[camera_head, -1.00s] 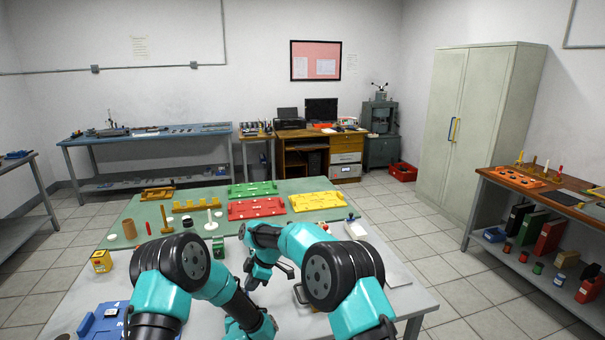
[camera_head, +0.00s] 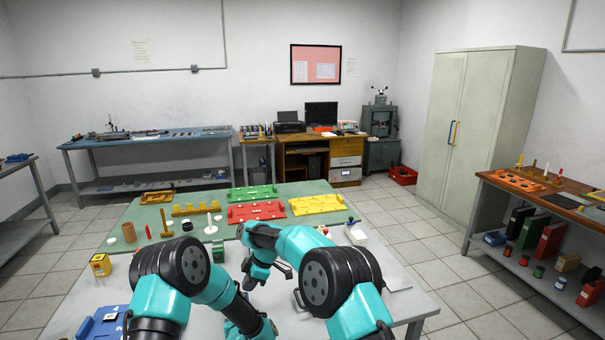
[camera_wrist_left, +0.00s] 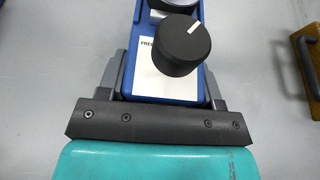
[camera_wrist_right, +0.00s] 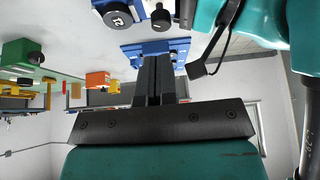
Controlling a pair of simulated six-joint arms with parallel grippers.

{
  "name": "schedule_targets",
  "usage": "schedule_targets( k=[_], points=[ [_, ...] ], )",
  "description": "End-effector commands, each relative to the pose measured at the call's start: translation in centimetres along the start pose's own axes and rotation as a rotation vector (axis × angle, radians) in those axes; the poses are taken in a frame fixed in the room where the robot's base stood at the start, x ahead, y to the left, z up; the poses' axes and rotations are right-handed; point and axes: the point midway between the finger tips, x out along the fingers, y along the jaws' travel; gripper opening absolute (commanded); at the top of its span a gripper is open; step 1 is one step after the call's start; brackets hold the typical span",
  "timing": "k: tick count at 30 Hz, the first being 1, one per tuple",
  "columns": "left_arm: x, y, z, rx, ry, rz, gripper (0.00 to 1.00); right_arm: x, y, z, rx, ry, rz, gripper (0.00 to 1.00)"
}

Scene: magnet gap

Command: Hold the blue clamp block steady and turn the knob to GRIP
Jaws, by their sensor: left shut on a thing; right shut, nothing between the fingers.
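In the left wrist view, the blue clamp block (camera_wrist_left: 127,50) sits between the fingers of my left gripper (camera_wrist_left: 160,82), which is shut on its two sides. A black knob (camera_wrist_left: 182,46) stands on the block; its white line points to the upper right. A white label beside it reads FREE. GRIP cannot be read. My right gripper (camera_wrist_right: 154,66) is shut and empty in the right wrist view, its fingertips towards blue parts and a black knob (camera_wrist_right: 160,18), apart from the knob. In the head view, my arms hide the block and the left fingers.
A wooden block with a black handle (camera_wrist_left: 309,60) lies right of the clamp block. A blue object (camera_head: 108,322) sits at the table's front left. Red (camera_head: 256,210), green (camera_head: 252,192) and yellow (camera_head: 318,203) trays lie on the green mat. The table's right front is mostly clear.

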Motion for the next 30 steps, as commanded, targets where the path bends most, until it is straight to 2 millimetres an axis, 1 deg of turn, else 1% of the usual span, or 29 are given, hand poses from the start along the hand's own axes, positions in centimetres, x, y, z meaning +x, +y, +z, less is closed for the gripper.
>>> schedule_targets(
  k=[5, 15, 18, 24, 30],
  points=[
    [0.0, 0.0, -0.1, 0.0, 0.002, 0.0, 0.31, 1.2, 0.0, 0.6, 0.001, 0.0, -0.001, 0.0],
    [0.0, 0.0, -0.1, 0.0, 0.002, 0.0, 0.31, 4.5, 0.0, 2.5, 0.001, 0.0, -0.001, 0.0],
    [0.0, 0.0, -0.1, 0.0, 0.002, 0.0, 0.31, 5.2, 0.0, 2.9, 0.001, 0.0, 0.0, 0.0],
    [0.0, 0.0, -0.1, 0.0, 0.002, 0.001, 0.31, 5.9, 0.0, 3.2, 0.001, 0.0, -0.001, 0.0],
    [0.0, 0.0, -0.1, 0.0, 0.002, 0.001, 0.31, 5.9, 0.0, 3.2, 0.001, 0.0, -0.001, 0.0]
  ],
)
